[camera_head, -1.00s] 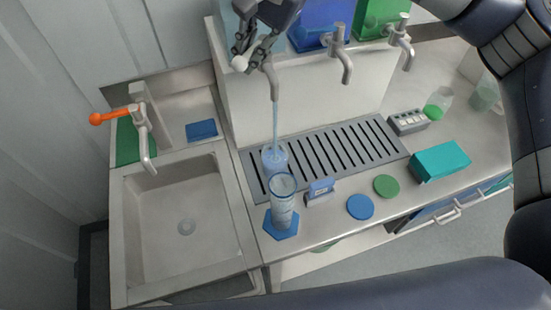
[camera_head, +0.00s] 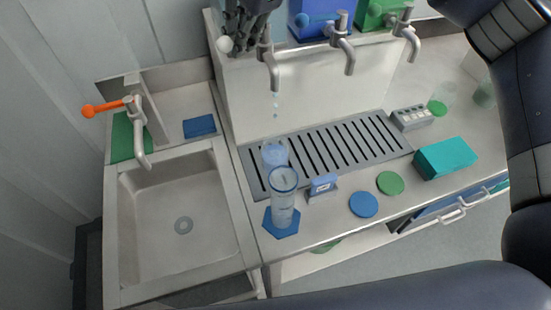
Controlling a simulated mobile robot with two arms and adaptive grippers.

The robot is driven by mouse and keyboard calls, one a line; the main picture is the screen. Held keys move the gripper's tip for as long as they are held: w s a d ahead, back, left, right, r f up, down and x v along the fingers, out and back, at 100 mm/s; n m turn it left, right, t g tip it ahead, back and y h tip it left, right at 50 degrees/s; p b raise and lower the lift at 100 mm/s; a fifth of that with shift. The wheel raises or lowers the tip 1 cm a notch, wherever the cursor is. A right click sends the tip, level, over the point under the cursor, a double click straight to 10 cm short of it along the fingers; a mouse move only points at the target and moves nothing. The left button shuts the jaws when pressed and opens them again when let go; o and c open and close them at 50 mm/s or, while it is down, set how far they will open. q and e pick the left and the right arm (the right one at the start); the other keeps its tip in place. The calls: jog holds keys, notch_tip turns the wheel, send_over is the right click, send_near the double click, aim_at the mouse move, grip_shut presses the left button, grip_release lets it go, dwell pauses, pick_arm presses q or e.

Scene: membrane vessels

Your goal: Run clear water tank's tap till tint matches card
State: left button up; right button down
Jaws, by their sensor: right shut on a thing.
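My right gripper (camera_head: 243,28) is shut on the lever of the leftmost tap (camera_head: 270,65), by its white knob (camera_head: 225,44). A few drops (camera_head: 276,104) hang in the air below the spout. A clear cup (camera_head: 274,151) with pale blue liquid stands under it on the drip grate. A tall clear cylinder (camera_head: 284,196) stands in front on a blue hexagonal base (camera_head: 281,228) and partly hides the cup. A small blue card (camera_head: 323,184) stands to their right. The clear water tank is mostly hidden by my gripper. My left gripper is not in view.
Blue (camera_head: 312,20) and green (camera_head: 374,13) tanks with taps stand to the right. A sink (camera_head: 180,225) with an orange-handled tap (camera_head: 137,115) is at left. Blue (camera_head: 363,204) and green (camera_head: 390,183) discs and a teal box (camera_head: 445,157) lie on the counter.

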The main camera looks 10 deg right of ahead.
jog(key=m, duration=0.1)
jog(key=w+m+h+b, duration=0.1)
jog(key=m, duration=0.1)
jog(key=a+m+h, duration=0.1)
jog(key=m, duration=0.1)
jog(key=shift+w+t, duration=0.35)
jog(key=shift+t, duration=0.05)
jog(key=c, duration=1.6)
grip_release()
jog(key=shift+w+a, duration=0.15)
jog(key=shift+a, duration=0.1)
jog(key=shift+d, duration=0.1)
jog(key=v, duration=1.2)
